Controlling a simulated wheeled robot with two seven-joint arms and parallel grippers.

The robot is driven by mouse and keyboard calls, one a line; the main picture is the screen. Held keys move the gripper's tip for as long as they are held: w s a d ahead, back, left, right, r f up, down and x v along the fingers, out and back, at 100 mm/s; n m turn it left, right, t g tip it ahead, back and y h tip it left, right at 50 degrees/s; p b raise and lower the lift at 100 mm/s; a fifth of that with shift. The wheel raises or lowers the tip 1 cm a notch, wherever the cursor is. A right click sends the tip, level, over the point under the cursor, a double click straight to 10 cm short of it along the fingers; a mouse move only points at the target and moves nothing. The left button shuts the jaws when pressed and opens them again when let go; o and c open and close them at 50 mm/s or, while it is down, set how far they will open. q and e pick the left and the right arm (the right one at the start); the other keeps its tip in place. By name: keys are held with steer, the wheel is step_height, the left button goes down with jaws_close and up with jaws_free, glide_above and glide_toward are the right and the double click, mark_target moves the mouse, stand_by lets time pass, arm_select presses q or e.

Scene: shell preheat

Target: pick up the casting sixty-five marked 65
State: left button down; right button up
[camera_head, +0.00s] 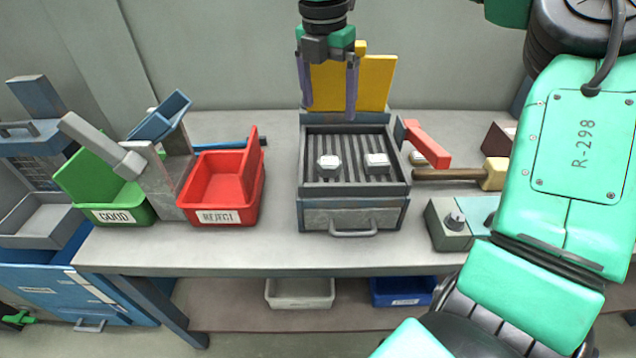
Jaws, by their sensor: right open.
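Two small pale castings lie on the dark slatted top of a grey heater box (352,219). One is the left casting (329,165), the other the right casting (376,163). Any marks on them are too small to read, so I cannot tell which one is 65. My right gripper (329,95) hangs above the back of the heater, fingers pointing down and spread apart. Nothing shows between its fingers except the yellow panel (378,80) behind. It is apart from both castings. My left gripper is not in view.
A green GOOD bin (124,212) and a red REJECT bin (240,205) stand left of the heater. A red handle (428,146), a wooden-handled mallet (493,174) and a knob box (450,235) sit to its right. The bench front (250,255) is clear.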

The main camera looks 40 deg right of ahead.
steer(key=f, duration=0.1)
steer(key=p, duration=0.1)
glide_above(329, 161)
steer(key=f, duration=0.6)
steer(key=shift+s+a, duration=0.25)
steer(key=shift+s, duration=0.15)
steer(key=f+p, duration=0.1)
steer(key=f, duration=0.2)
steer(key=f+p, duration=0.1)
steer(key=f, duration=0.2)
steer(key=shift+w+f, duration=0.2)
steer(key=shift+f, duration=0.1)
steer(key=shift+w+d+f, duration=0.1)
steer(key=shift+d+f, duration=0.1)
steer(key=shift+f, duration=0.1)
steer(key=shift+a, duration=0.1)
steer(key=c, duration=1.5)
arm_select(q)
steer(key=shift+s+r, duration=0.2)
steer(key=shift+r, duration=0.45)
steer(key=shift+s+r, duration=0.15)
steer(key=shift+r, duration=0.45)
arm_select(e)
steer(key=shift+r, duration=0.15)
